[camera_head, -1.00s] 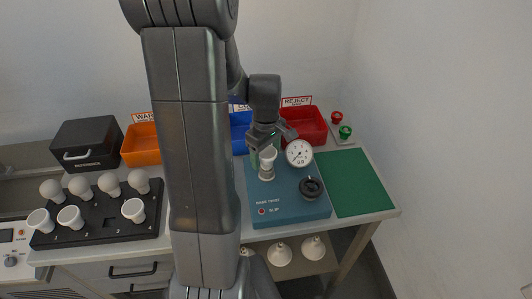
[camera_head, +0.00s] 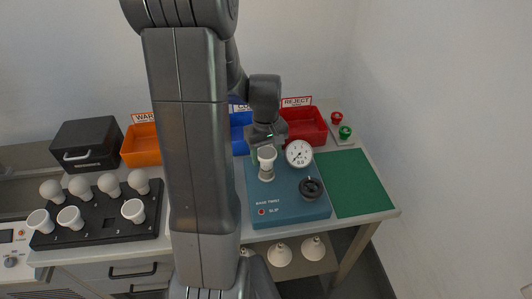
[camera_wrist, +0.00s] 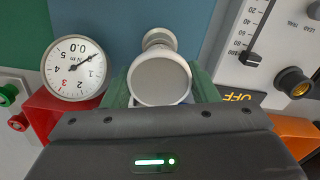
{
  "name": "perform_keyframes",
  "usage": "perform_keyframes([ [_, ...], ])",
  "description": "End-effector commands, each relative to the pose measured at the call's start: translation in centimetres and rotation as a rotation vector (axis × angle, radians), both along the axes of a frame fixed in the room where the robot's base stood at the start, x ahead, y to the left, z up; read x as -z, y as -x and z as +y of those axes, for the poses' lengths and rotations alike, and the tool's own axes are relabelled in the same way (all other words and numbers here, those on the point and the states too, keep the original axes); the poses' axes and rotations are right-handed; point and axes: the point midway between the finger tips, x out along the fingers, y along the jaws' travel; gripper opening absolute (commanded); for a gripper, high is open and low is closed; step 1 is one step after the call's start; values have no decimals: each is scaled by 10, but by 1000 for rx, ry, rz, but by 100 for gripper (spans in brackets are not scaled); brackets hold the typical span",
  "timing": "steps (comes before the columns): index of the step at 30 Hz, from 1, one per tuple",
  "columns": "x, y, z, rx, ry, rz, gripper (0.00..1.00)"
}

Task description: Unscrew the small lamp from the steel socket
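The small lamp (camera_head: 267,154) is white with a flat round face. It stands upright in the steel socket (camera_head: 267,175) on the teal twist box (camera_head: 290,208). In the wrist view the lamp (camera_wrist: 160,82) faces me, with part of the socket (camera_wrist: 159,39) behind it. My gripper (camera_wrist: 161,90) has one green finger on each side of the lamp, close against its outline. The lamp's head hides the fingertips, so I cannot tell whether they grip it.
A round gauge (camera_head: 299,153) reading 0.0 and a black knob (camera_head: 311,188) stand right of the lamp. Red (camera_head: 306,127), blue (camera_head: 240,135) and orange (camera_head: 141,146) bins are behind. A black rack (camera_head: 102,218) with several bulbs is left. The green mat (camera_head: 352,184) is clear.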

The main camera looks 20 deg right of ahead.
Motion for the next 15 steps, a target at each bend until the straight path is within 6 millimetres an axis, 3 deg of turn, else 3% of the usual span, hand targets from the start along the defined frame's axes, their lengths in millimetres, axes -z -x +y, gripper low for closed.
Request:
perform_keyframes([
  [5, 0, 0, 1, -60, -1, 1, 31],
  [15, 0, 2, 1, -437, -2, 1, 31],
])
